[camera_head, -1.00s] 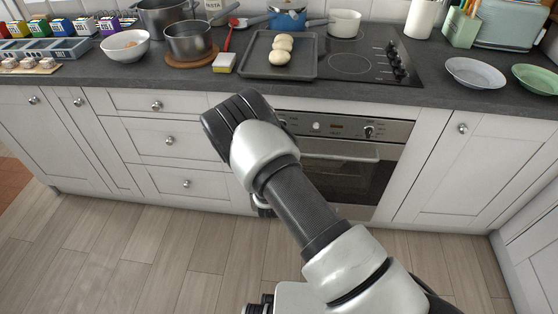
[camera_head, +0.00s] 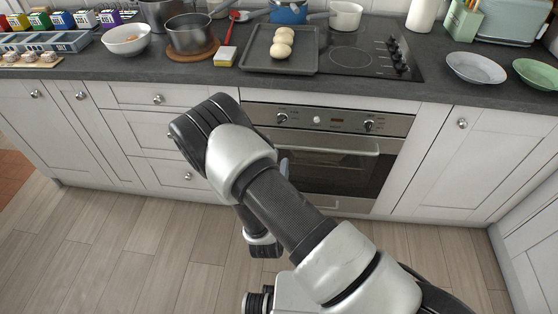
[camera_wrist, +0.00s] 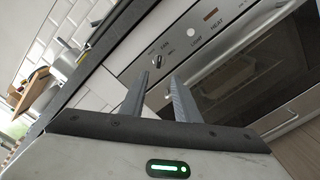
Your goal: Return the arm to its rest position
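My gripper shows in the wrist view (camera_wrist: 160,95) with its two fingers apart and nothing between them. It is in front of the oven (camera_head: 330,150), facing the control panel and door, which also fill much of the wrist view (camera_wrist: 240,60). In the head view my arm is folded low in front of the cabinets, below the worktop edge, and its links hide most of the gripper.
A saucepan (camera_head: 190,36), a white bowl (camera_head: 126,40), a sponge (camera_head: 225,56) and two plates stand on the worktop (camera_head: 430,88). The floor (camera_head: 120,250) is clear.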

